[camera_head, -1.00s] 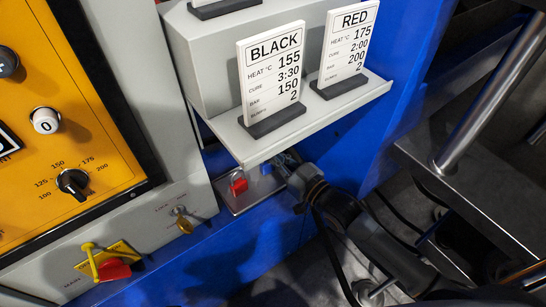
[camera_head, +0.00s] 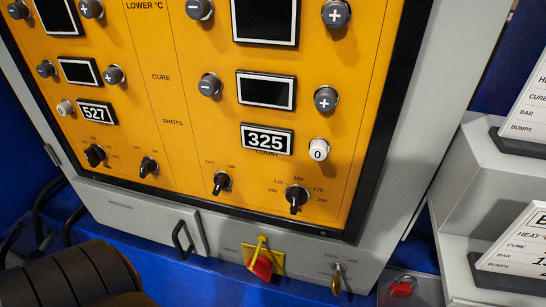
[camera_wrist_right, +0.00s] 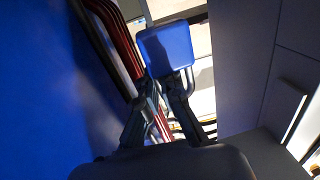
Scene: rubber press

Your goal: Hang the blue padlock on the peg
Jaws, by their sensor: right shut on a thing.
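The blue padlock (camera_wrist_right: 168,50) is in the right wrist view, its square blue body beyond my fingertips and part of its shackle beside the right finger. My right gripper (camera_wrist_right: 164,88) is shut on it. The head view shows neither my right gripper nor the blue padlock. I cannot make out a bare peg for certain. A small brass-coloured piece (camera_head: 337,279) hangs on the press's lower grey panel in the head view. My left gripper is not in view.
A red padlock (camera_head: 402,288) is at the lower right, beside the shelf (camera_head: 462,262) with sign cards. A red and yellow switch (camera_head: 260,262) sticks out of the lower panel. Knobs line the orange panel (camera_head: 165,100). A dark ribbed object (camera_head: 70,278) fills the lower left corner.

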